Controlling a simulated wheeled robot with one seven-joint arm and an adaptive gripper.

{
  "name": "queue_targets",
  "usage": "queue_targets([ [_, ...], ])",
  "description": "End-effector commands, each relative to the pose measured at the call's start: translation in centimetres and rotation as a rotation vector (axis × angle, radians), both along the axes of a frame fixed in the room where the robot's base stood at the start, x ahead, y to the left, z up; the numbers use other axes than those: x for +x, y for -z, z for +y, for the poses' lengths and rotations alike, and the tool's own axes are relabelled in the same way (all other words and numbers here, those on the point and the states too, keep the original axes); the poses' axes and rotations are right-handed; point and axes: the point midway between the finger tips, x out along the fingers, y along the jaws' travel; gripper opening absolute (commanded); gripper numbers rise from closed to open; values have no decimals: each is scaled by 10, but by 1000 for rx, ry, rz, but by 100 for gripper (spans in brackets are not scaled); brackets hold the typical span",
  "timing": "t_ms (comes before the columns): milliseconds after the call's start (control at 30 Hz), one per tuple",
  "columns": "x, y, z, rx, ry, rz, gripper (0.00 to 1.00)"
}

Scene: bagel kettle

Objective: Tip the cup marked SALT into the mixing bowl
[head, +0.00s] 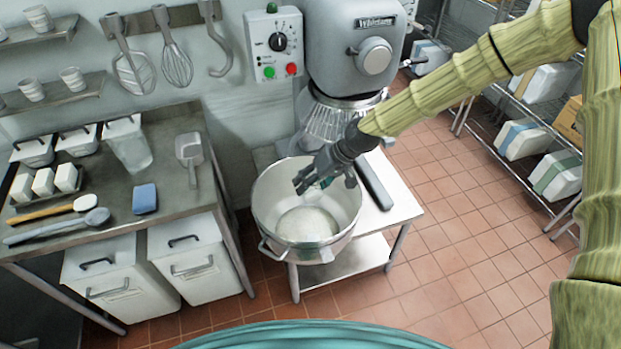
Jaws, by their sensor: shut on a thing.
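The mixing bowl (268,207) is a large metal bowl with side handles, standing on a low steel table. A pale, whitish mound (307,222) lies in its bottom. My gripper (322,184) reaches in from the upper right, over the back part of the bowl's opening. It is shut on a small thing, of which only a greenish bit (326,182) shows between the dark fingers. I cannot tell whether this is the cup marked SALT, or how far it is tilted. No SALT marking is readable in this view.
The mixer (355,50) stands behind the bowl, with its wire guard (340,117) close to my gripper. A dark bar (374,182) lies right of the bowl. The left counter (178,130) holds tubs, a scoop and a blue block.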

Motion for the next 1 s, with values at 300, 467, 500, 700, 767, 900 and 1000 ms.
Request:
queue_targets([
  [300, 7, -6, 3, -77, 0, 205, 23],
  [467, 10, -7, 4, -113, -1, 301, 23],
  [500, 10, -8, 4, -121, 0, 322, 23],
  [700, 12, -7, 5, -148, 0, 399, 23],
  [767, 12, -8, 5, -152, 0, 412, 23],
  [900, 13, -8, 5, -156, 0, 423, 23],
  [1000, 12, -8, 5, -157, 0, 425, 23],
])
